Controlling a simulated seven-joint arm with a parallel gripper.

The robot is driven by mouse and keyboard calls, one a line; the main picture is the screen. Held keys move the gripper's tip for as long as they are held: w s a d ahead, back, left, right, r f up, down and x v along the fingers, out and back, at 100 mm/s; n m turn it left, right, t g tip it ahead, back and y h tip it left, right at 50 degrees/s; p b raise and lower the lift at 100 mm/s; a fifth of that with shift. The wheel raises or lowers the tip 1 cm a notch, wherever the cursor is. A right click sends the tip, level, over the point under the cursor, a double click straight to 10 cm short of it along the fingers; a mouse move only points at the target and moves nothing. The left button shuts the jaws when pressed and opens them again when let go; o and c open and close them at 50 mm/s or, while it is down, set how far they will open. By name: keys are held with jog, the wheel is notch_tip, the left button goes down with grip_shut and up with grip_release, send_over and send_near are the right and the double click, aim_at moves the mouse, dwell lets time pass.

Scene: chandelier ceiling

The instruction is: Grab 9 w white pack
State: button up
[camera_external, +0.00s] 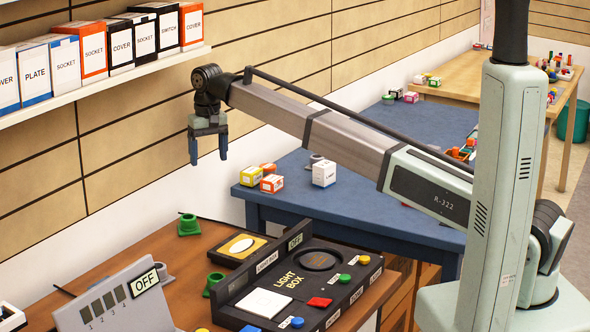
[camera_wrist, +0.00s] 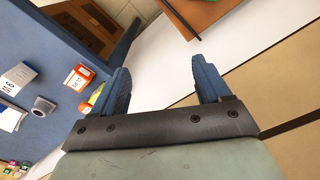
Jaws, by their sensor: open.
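A white pack (camera_external: 324,173) stands on the blue table, right of the small coloured boxes. In the wrist view a white pack (camera_wrist: 17,78) with dark lettering lies at the left edge of the blue table; the letters look like "9 W", but I cannot read them surely. My gripper (camera_external: 208,158) hangs in the air near the wall, left of the blue table and above it, fingers down. It also shows in the wrist view (camera_wrist: 163,85), with its two blue fingers apart and nothing between them.
Orange, yellow and white small boxes (camera_external: 271,183) stand left of the white pack. A red-orange box (camera_wrist: 78,77) shows in the wrist view. A grey round object (camera_wrist: 44,105) is near the pack. The light box (camera_external: 291,283) stands on the brown desk. A shelf (camera_external: 110,83) holds several boxes.

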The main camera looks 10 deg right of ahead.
jog(key=w+d+m, duration=0.1)
jog(key=w+d, duration=0.3)
jog(key=d, duration=0.3)
jog(key=w+d+r+m, duration=0.1)
jog(key=w+d, duration=0.2)
jog(key=d, duration=0.4)
jog(key=w+d+m, duration=0.1)
jog(key=w+d, duration=0.3)
jog(key=d, duration=0.2)
jog(key=m, duration=1)
send_over(324, 164)
jog(key=shift+m, duration=0.3)
jog(key=f, duration=0.7)
jog(key=shift+d+f, duration=0.25)
jog(key=shift+w+a+f, duration=0.15)
jog(key=shift+f, duration=2.45)
jog(key=shift+c, duration=0.2)
jog(key=c, duration=1)
